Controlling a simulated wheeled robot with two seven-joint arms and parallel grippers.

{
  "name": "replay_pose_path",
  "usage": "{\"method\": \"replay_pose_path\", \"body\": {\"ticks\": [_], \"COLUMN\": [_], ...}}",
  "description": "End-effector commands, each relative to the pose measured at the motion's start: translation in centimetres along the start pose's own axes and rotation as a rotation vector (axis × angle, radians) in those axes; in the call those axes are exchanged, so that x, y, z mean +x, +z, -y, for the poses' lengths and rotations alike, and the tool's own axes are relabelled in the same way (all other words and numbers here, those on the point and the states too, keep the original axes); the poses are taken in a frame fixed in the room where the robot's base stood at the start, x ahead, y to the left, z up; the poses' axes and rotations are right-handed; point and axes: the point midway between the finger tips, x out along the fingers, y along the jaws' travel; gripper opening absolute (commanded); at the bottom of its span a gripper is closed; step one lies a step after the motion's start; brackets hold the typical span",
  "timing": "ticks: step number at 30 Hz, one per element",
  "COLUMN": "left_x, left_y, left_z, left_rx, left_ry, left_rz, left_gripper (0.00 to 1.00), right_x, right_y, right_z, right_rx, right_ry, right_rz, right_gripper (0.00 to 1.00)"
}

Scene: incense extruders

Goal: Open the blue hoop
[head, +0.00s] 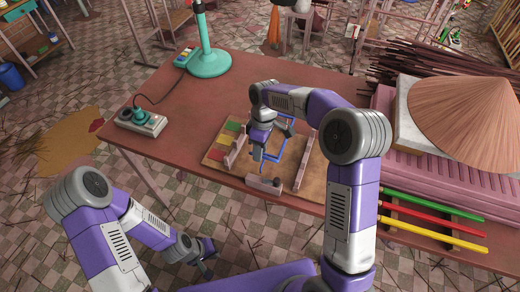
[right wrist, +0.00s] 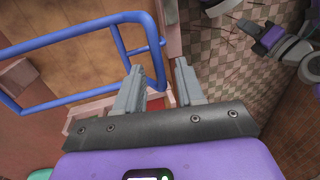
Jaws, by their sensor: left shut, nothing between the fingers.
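The blue hoop (right wrist: 84,97) is a bent blue tube frame. In the head view the hoop (head: 283,150) stands over a wooden board (head: 220,153) on the table. My right gripper (head: 263,138) is at its left side in the head view. In the right wrist view the fingers of my right gripper (right wrist: 160,72) are apart. One side of the hoop runs across the gap between them; I cannot tell whether it touches a finger. My left gripper (head: 209,263) is shut and empty, low in front of the table, away from the hoop.
Wooden side pieces (head: 238,147) and a low block (head: 263,186) stand on the board. A switch box (head: 140,122) and a green stand (head: 209,62) are to the left. A straw hat (head: 465,115), sticks and coloured rods (head: 430,222) fill the right. The table's left front is clear.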

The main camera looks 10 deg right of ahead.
Motion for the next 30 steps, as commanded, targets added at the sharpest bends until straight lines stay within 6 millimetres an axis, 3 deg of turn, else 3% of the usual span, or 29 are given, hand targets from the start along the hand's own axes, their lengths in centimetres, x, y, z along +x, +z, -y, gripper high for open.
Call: {"method": "replay_pose_path", "body": {"ticks": [6,14,30], "left_x": [-0.01,-0.01,-0.80], "left_y": [-0.02,-0.02,0.03], "left_z": [-0.01,-0.01,-0.31], "left_rx": [0.000,0.000,0.000], "left_ry": [0.000,0.000,0.000], "left_rz": [0.000,0.000,0.000], "left_gripper": [0.00,0.00,0.00], "right_x": [0.05,0.02,-0.67], "right_y": [0.02,0.00,0.26], "right_z": [0.00,0.00,0.34], "right_rx": [0.001,0.001,0.003], "right_ry": [0.000,0.000,-0.023], "right_rz": [0.000,0.000,-0.002], "right_gripper": [0.38,0.00,0.00]}}
